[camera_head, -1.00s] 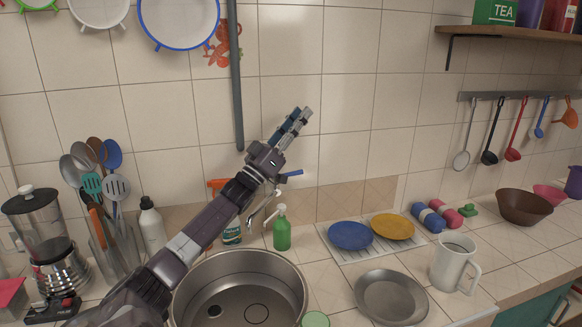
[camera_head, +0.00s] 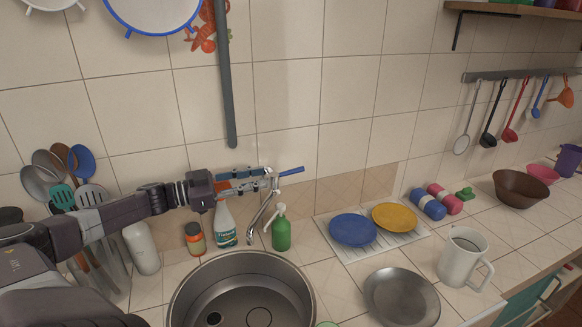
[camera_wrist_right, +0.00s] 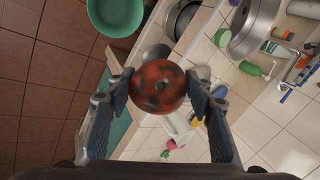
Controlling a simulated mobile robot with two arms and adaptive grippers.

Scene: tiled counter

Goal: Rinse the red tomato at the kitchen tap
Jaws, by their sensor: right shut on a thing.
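The red tomato (camera_wrist_right: 159,87), with dark patches on its skin, is held between the two fingers of my right gripper (camera_wrist_right: 160,90) in the right wrist view. The tomato and right gripper do not show in the head view. The tap (camera_head: 262,208) rises behind the round metal sink (camera_head: 240,297), with a blue lever (camera_head: 291,171) on top. My left gripper (camera_head: 246,180) reaches in from the left, its fingertips close beside the tap's top, near the lever. I cannot tell whether they touch it or how far apart the fingers are. No water is visible.
A blue plate (camera_head: 353,230) and yellow plate (camera_head: 394,217) lie on a rack. A metal plate (camera_head: 401,296) and white mug (camera_head: 461,257) stand right of the sink.

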